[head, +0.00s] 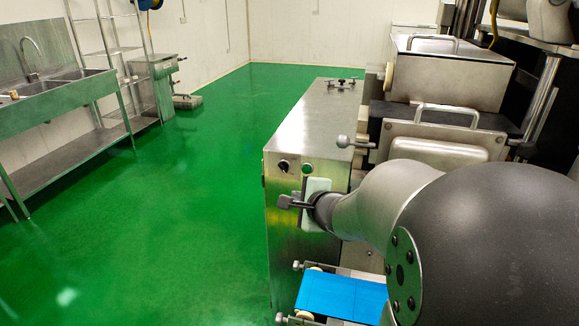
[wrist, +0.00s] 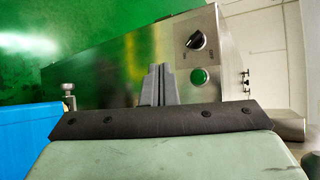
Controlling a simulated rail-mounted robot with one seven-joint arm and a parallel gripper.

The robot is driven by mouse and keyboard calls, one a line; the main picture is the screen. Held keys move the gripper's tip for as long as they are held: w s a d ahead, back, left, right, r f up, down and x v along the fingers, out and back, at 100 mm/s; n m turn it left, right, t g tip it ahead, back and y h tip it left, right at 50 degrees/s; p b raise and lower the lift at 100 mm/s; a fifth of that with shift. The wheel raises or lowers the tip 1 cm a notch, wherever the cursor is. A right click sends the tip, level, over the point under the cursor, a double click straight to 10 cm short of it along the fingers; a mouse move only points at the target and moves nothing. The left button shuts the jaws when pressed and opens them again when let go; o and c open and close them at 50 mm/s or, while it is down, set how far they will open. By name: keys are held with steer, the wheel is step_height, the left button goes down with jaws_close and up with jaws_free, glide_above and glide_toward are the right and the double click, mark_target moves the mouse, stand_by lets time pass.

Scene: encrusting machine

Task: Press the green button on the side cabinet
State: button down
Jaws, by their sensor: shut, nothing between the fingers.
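The side cabinet (head: 300,135) is a metal box with a brushed steel front, standing right of the middle in the head view. The green button (head: 307,169) sits on its front face near the top, beside a black rotary knob (head: 283,166). In the wrist view the green button (wrist: 199,77) is right of my gripper's fingers, below the black knob (wrist: 197,41). My gripper (wrist: 159,68) is shut and empty, in front of the cabinet face (wrist: 130,65). In the head view my gripper (head: 284,202) is below the knob and button. I cannot tell whether the fingertips touch the cabinet.
A blue conveyor belt (head: 342,296) lies below my arm, and its blue surface (wrist: 22,135) shows at left in the wrist view. Machine housings (head: 448,75) stand to the right of the cabinet. A steel sink (head: 60,100) stands at far left. The green floor (head: 180,210) between is clear.

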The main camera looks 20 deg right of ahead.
mark_target(306, 169)
steer(key=w+d+p, duration=0.2)
steer(key=w+d, duration=0.3)
steer(key=w, duration=0.1)
steer(key=shift+w+d+p, duration=0.25)
steer(key=shift+w+p, duration=0.05)
steer(key=shift+w, duration=0.05)
stand_by(2.0)
steer(key=shift+w+d+b, duration=0.25)
steer(key=shift+w+b, duration=0.1)
steer(key=shift+w+d, duration=0.25)
steer(key=shift+w, duration=0.05)
stand_by(0.6)
steer(key=shift+s+b, duration=0.1)
steer(key=shift+b, duration=0.25)
steer(key=shift+s+a+b, duration=0.45)
steer(key=shift+s+b, duration=0.05)
steer(key=shift+s, duration=0.05)
